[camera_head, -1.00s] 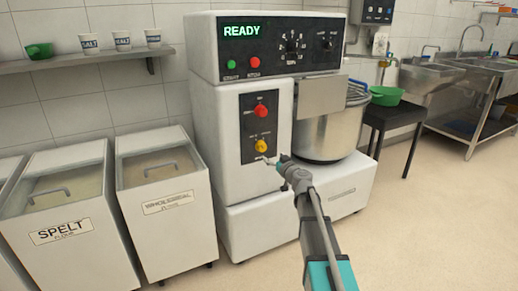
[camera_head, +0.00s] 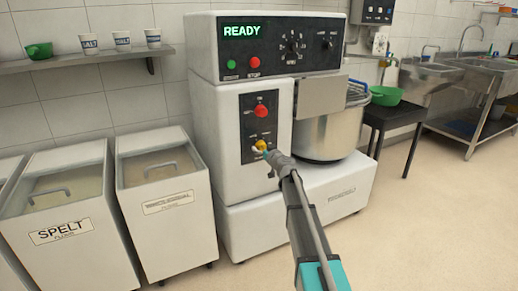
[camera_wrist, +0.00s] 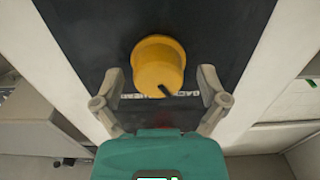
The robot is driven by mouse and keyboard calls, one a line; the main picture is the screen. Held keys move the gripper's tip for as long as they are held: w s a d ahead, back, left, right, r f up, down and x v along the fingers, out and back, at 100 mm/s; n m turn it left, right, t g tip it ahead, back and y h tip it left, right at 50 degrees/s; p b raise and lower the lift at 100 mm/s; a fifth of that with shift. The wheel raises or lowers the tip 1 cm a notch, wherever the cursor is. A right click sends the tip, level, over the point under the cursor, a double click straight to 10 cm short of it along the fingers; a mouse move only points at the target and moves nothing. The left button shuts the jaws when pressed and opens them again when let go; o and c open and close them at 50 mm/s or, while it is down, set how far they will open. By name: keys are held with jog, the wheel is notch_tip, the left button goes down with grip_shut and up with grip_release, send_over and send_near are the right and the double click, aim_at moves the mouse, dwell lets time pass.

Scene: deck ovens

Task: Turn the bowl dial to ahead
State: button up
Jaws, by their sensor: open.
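The mixer's lower black panel (camera_head: 249,118) carries a yellow dial (camera_head: 260,144) below a red knob (camera_head: 261,110). The yellow dial also shows in the wrist view (camera_wrist: 158,65), with a dark pointer mark toward its lower right. My gripper (camera_wrist: 163,84) is open, with one finger on each side of the dial's lower part. Neither finger clearly touches it.
The mixer display (camera_head: 248,30) reads READY. A steel bowl (camera_head: 328,132) stands to the right of the panel. Flour bins (camera_head: 165,215) stand to the left. The floor at right is clear.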

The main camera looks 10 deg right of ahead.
jog(key=c, duration=1.1)
jog(key=shift+a, duration=0.35)
jog(key=shift+d, duration=0.15)
jog(key=shift+c, duration=0.2)
jog(key=shift+m, duration=0.5)
jog(key=m, duration=0.4)
jog(key=shift+d+m, duration=0.15)
jog(key=shift+m, duration=0.15)
jog(key=m, duration=0.6)
jog(key=shift+f, duration=0.1)
jog(key=shift+m, duration=0.3)
